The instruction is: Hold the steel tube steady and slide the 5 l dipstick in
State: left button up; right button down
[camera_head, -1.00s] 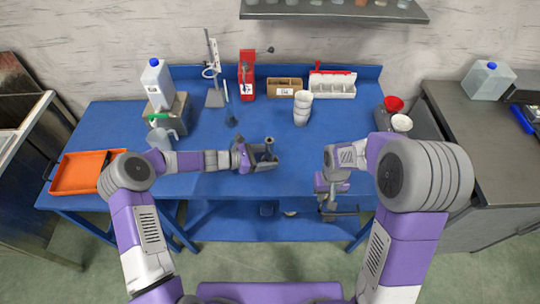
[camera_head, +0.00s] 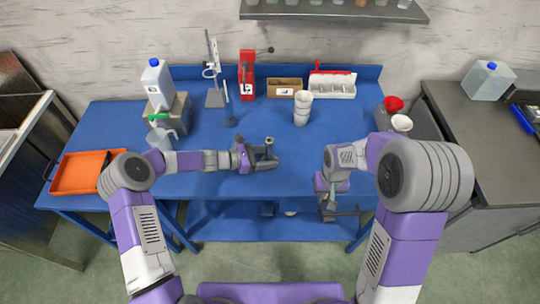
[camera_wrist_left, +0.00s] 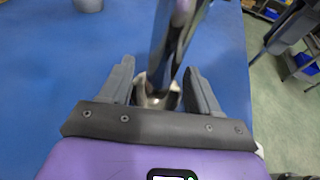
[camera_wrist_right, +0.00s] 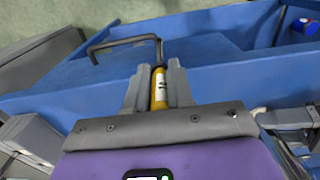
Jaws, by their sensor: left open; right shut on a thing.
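The steel tube (camera_head: 269,147) stands near the front middle of the blue table in the head view. In the left wrist view the shiny tube (camera_wrist_left: 176,45) rises between the fingers of my left gripper (camera_wrist_left: 160,88). This gripper (camera_head: 264,160) is open around the tube; any contact is unclear. My right gripper (camera_wrist_right: 158,78) is shut on the yellow, labelled part of the dipstick (camera_wrist_right: 159,92). A dark bent rod extends beyond its fingertips in the right wrist view. In the head view, my right gripper (camera_head: 328,203) is at the table's front edge, right of the tube.
White stacked cups (camera_head: 302,108) stand behind, between the arms. A thin stand (camera_head: 230,120), a red press (camera_head: 247,75) and a cardboard box (camera_head: 285,87) are further back. An orange tray (camera_head: 82,173) and a jug (camera_head: 162,138) are left. The central tabletop is mostly clear.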

pick_arm(q)
jog(key=v, duration=1.2)
jog(key=shift+s, duration=0.15)
